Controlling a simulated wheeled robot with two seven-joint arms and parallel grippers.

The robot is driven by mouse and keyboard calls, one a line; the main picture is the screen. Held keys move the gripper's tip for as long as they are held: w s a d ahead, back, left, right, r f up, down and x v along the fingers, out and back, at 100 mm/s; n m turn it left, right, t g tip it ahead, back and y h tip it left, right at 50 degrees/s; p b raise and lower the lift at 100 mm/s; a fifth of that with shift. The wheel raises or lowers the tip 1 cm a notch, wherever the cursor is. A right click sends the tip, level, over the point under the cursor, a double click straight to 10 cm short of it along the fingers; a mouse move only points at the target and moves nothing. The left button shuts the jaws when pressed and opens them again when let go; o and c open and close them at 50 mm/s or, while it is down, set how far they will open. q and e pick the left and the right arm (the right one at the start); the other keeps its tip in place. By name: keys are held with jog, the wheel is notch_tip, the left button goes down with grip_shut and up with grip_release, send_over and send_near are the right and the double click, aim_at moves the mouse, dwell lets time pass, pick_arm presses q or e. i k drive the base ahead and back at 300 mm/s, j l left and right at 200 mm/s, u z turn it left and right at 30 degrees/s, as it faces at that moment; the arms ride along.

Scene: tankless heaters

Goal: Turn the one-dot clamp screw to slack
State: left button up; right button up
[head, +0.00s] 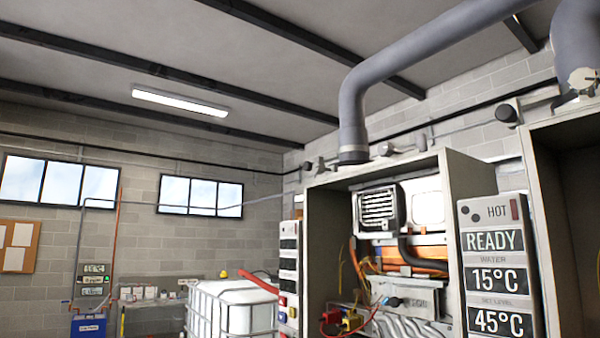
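No clamp screw marked with one dot can be made out for sure. A pale round knob (583,80) sits at the lower end of the grey pipe at the top right; any dots on it are too small to read. A dark round knob (507,113) and a small grey fitting (385,149) show along the wall pipe above the heater cabinets. A large grey flue pipe (352,110) bends down to a collar (352,150) above the open heater cabinet (458,180). Neither of my grippers is in view.
A panel (494,270) right of the open cabinet reads HOT, READY, 15°C and 45°C. Another open cabinet (560,220) stands at the right edge. A caged white tank (235,305) stands lower left of the cabinet. The upper left room space looks clear.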

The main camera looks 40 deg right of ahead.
aim_at(318, 167)
jog(key=i, duration=1.8)
jog(key=i+j, duration=0.1)
jog(key=i, duration=1.7)
jog(key=i+z, duration=0.1)
jog(key=z, duration=0.35)
jog(key=i+z, duration=0.15)
jog(key=z, duration=0.25)
jog(key=i+z, duration=0.1)
jog(key=z, duration=0.35)
jog(key=i+j+z, duration=0.1)
jog(key=z, duration=2.4)
